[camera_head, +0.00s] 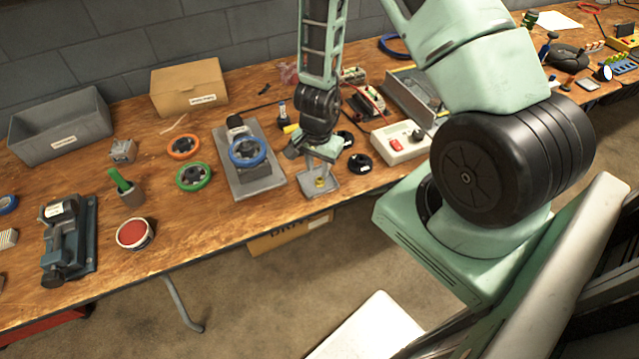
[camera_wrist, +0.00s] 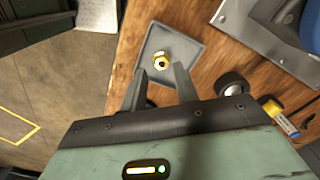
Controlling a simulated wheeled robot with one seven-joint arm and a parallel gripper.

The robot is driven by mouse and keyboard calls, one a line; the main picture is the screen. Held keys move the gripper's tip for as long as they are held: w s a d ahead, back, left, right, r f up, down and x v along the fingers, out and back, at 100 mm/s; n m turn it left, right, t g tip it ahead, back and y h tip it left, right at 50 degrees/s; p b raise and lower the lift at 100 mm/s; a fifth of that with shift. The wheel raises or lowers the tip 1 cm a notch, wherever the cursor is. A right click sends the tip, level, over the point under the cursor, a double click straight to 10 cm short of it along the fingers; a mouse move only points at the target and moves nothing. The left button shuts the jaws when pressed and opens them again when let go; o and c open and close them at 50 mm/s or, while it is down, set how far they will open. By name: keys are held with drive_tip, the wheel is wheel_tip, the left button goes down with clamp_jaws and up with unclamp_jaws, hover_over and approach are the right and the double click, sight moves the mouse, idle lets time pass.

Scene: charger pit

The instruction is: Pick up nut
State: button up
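The brass-coloured nut (camera_wrist: 161,60) sits on a small square grey tray (camera_wrist: 190,36) on the wooden bench. In the head view the nut (camera_head: 320,183) shows near the front edge of the bench, on the tray (camera_head: 322,194). My gripper (camera_head: 317,158) points down above the tray. In the wrist view the two fingers of my gripper (camera_wrist: 165,70) are apart with nothing between them. The fingertips are close to the nut, which appears just beyond them. The nut is not held.
A grey plate with a blue ring (camera_head: 248,151) lies left of the tray. Black rings (camera_head: 359,163) and a white control box (camera_head: 402,142) stand to the right. A cardboard box (camera_head: 188,88) and grey bin (camera_head: 61,122) are at the back left. The bench's front edge is near the tray.

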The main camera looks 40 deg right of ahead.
sight(319, 185)
drive_tip(key=shift+w+d+f, duration=0.1)
drive_tip(key=shift+d+f, duration=0.05)
drive_tip(key=shift+f, duration=1.2)
drive_tip(key=shift+w+d+f, duration=0.1)
drive_tip(key=shift+f, duration=1.2)
clamp_jaws()
